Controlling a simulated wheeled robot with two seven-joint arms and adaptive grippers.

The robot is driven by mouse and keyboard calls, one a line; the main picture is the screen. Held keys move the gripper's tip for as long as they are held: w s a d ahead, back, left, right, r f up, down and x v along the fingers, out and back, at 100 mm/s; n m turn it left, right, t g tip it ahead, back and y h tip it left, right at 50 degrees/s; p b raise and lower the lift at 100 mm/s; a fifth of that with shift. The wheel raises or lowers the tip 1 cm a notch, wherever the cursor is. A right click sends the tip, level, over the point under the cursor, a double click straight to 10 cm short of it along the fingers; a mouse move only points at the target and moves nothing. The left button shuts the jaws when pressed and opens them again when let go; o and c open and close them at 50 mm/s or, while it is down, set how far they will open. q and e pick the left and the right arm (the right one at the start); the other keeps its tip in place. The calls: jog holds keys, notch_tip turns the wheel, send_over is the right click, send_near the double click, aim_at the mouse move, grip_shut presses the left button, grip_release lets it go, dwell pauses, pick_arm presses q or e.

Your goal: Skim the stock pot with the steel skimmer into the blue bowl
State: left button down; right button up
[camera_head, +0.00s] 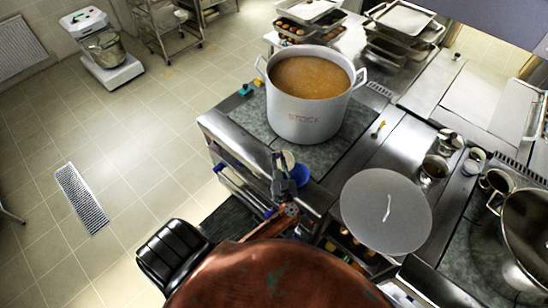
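A large pale stock pot (308,112), marked STOCK and full of brown liquid, stands upright on the dark hob plate. A blue bowl (301,178) sits near the counter's front edge, partly hidden by a dark gripper. This seems to be my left gripper (281,166), in front of the pot and overlapping the bowl in view; its fingers are too small to tell open from shut. A small pale round shape beside the fingers is unclear. I cannot make out the steel skimmer for certain. My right gripper is not in view.
A grey round lid (370,218) with a handle lies right of the bowl. Cups and a steel pan (528,235) stand at the right. Stacked trays (400,35) are behind. The floor at left is mostly open.

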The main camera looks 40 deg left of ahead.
pick_arm(q)
jog(key=d+f+m+t+h+b, duration=0.3)
jog(key=d+f+m+t+b, duration=0.2)
jog(key=d+m+b, duration=0.3)
jog(key=s+d+f+m+t+h+b, duration=0.1)
jog(key=d+f+m+t+h+b, duration=0.2)
jog(key=b, duration=1.1)
jog(key=shift+d+f+m+t, duration=1.1)
jog(key=shift+d+m+t, duration=1.85)
jog(key=shift+m, duration=0.75)
jog(key=shift+s+d, duration=0.1)
jog(key=shift+d, duration=0.1)
jog(key=shift+a+r+g, duration=0.1)
jog(key=shift+g, duration=0.25)
